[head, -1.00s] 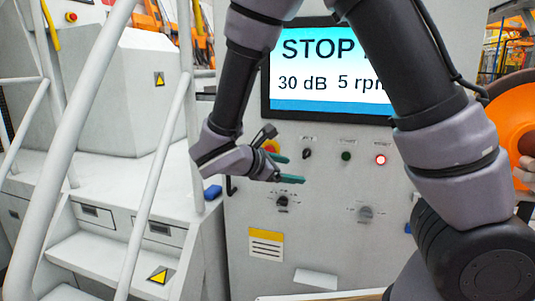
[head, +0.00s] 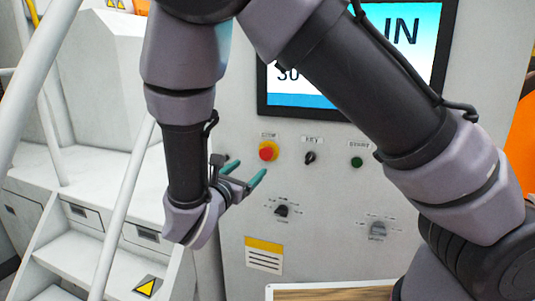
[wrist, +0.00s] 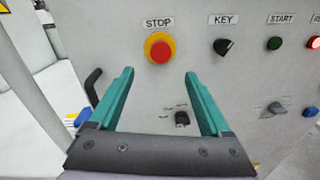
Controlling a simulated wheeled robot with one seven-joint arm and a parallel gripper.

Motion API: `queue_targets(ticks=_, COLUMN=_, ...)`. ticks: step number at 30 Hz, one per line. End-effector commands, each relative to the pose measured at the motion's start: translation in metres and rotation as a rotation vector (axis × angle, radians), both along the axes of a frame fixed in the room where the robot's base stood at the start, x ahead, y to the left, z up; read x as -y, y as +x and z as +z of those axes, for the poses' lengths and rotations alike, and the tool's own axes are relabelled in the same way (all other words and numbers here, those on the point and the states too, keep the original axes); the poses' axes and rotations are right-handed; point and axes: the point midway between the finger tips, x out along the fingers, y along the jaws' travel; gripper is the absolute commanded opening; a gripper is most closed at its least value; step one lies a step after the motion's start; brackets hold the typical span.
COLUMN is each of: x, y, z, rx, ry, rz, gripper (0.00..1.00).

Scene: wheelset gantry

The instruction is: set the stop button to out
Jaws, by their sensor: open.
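The stop button is a red knob on a yellow ring, below a STOP label on the grey panel. It is in the head view (head: 268,151) and in the wrist view (wrist: 160,50). My gripper (head: 246,168) is open and empty, with teal fingers. In the head view its fingertips are just left of and below the button. In the wrist view my gripper (wrist: 159,73) points at the panel, and the button appears centred just beyond and above the tips, clear of them. I cannot tell whether the button is in or out.
Right of the button are a key switch (wrist: 223,47) and a green start button (wrist: 274,45). A black selector knob (wrist: 182,118) is below. A screen (head: 420,60), partly hidden by my arm, shows "IN". White stairs with a rail (head: 126,210) stand at left.

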Motion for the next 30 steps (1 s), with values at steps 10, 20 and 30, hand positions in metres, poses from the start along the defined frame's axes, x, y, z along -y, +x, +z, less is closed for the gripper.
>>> queue_targets(ticks=10, x=0.024, y=0.052, z=0.0, rx=0.001, ry=-0.001, rz=-0.005, gripper=0.82)
queue_targets(ticks=20, x=0.04, y=0.093, z=0.0, rx=0.0, ry=0.0, rz=-0.003, gripper=0.82)
queue_targets(ticks=30, x=0.041, y=0.098, z=0.0, rx=0.0, ry=0.0, rz=-0.001, gripper=0.82)
